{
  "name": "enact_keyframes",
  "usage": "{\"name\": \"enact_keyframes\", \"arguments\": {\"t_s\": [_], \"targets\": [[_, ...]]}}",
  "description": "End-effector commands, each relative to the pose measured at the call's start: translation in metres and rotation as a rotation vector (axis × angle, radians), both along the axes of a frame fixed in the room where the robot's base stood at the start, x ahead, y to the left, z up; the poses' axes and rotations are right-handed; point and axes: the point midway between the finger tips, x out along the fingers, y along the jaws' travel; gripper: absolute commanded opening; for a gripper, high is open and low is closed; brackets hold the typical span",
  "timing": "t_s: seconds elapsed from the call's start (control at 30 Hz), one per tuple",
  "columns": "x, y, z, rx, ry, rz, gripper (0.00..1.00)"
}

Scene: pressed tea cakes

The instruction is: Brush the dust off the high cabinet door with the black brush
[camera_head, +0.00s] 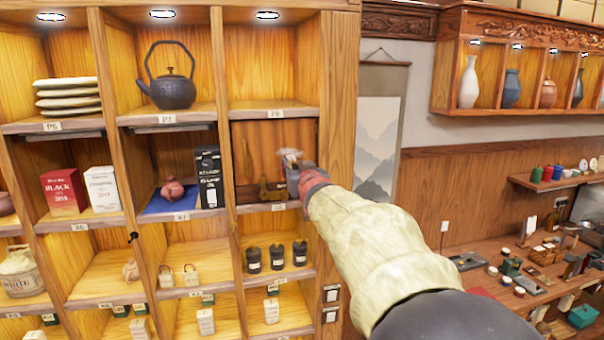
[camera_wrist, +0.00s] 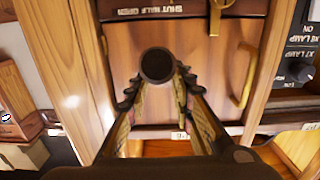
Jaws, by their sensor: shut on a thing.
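The high cabinet door (camera_head: 262,140) is a closed-looking wooden panel in the right column, under the shelf marked P8. It has a brass handle (camera_head: 247,158) on its left side. My gripper (camera_head: 291,172) is in front of the door's lower right part. In the wrist view my gripper (camera_wrist: 157,92) is shut on a dark, round-ended thing, the black brush (camera_wrist: 158,66), seen nearly end-on before the door (camera_wrist: 208,62). Its bristles are hidden there. A small pale grey patch shows by the fingertips in the head view; I cannot tell whether it is bristles or dust.
A brass latch piece (camera_head: 271,189) is low on the door. A black packet (camera_head: 208,176) and a reddish teapot (camera_head: 173,190) stand in the compartment to the left. Black canisters (camera_head: 277,257) stand below. A hanging scroll (camera_head: 379,140) is on the right wall.

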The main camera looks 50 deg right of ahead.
Motion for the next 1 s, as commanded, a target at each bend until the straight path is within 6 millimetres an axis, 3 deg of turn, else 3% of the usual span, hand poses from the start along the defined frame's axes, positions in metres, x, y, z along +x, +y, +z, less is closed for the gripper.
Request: {"name": "enact_keyframes", "arguments": {"t_s": [1.0], "targets": [[0.022, 0.039, -0.003, 0.0, -0.001, 0.002, 0.0]]}}
